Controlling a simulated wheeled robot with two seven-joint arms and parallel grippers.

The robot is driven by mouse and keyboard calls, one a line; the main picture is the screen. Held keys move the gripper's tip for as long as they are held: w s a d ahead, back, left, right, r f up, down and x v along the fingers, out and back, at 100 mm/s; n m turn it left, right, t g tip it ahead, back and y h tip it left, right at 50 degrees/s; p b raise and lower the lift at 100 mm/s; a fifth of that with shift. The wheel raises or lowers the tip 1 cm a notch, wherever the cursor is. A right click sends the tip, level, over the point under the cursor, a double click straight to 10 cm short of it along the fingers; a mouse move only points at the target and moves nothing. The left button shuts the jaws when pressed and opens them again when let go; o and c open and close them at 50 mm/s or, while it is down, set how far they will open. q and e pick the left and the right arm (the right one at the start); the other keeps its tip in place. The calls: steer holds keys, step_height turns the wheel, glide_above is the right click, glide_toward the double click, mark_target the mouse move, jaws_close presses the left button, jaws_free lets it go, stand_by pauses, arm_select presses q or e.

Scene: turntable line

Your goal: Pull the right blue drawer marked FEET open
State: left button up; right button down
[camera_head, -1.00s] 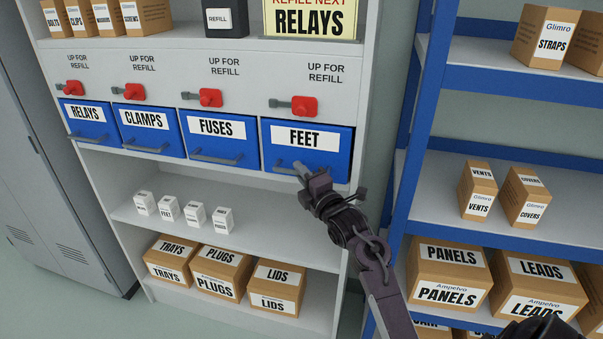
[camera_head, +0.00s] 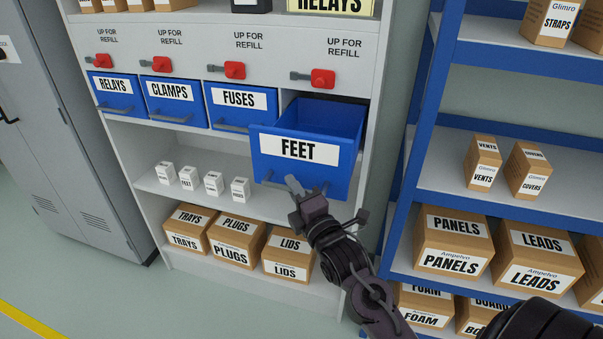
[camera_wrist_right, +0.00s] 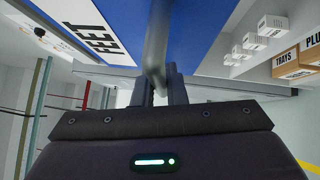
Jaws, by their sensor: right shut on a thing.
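The blue FEET drawer (camera_head: 301,155) is at the right end of the drawer row in the head view. It is pulled well out of the cabinet, and its inside shows from above. My right gripper (camera_head: 294,187) is at the drawer's front, shut on its grey bar handle. In the right wrist view the handle (camera_wrist_right: 157,45) runs between the fingers of my right gripper (camera_wrist_right: 158,85), under the blue front with the FEET label (camera_wrist_right: 91,37). My left gripper is not in view.
The FUSES (camera_head: 238,104), CLAMPS (camera_head: 171,98) and RELAYS (camera_head: 113,93) drawers are shut. Red levers (camera_head: 322,79) sit above the drawers. A blue-framed shelf (camera_head: 440,150) with boxes stands close on the right. Small white boxes (camera_head: 213,183) stand on the shelf below.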

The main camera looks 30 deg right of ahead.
steer(key=shift+s+a, duration=0.95)
steer(key=shift+a, duration=0.15)
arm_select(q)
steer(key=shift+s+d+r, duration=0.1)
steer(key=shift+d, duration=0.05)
arm_select(e)
steer(key=c, duration=1.5)
jaws_free()
